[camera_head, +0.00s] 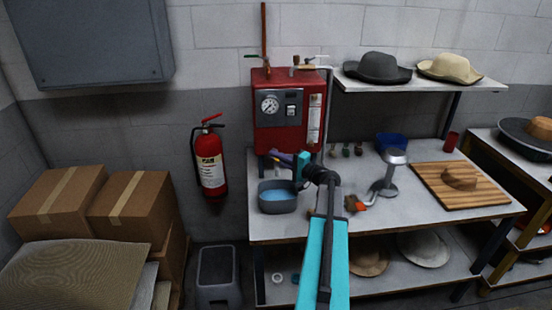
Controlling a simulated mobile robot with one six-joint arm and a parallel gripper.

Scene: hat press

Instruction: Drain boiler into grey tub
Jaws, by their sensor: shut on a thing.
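The red boiler (262,120) is on the wall, with a round gauge (269,105), a dark switch and a glass level tube (314,118) on its front. The grey tub (278,207) stands on the table below the boiler's left part, with blue liquid (278,194) in it. My gripper (275,156) is just under the boiler, above the tub. It is shut on what looks like the boiler's drain valve, a small part mostly hidden by my wrist. I cannot make out the valve's position or any stream.
A silver stand (388,175), an orange-handled tool (356,203), a blue bowl (391,141) and a wooden board (480,187) with a brown hat are to the right. A fire extinguisher (209,160) hangs left. Boxes (130,205) stand far left. A shelf (425,86) holds two hats.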

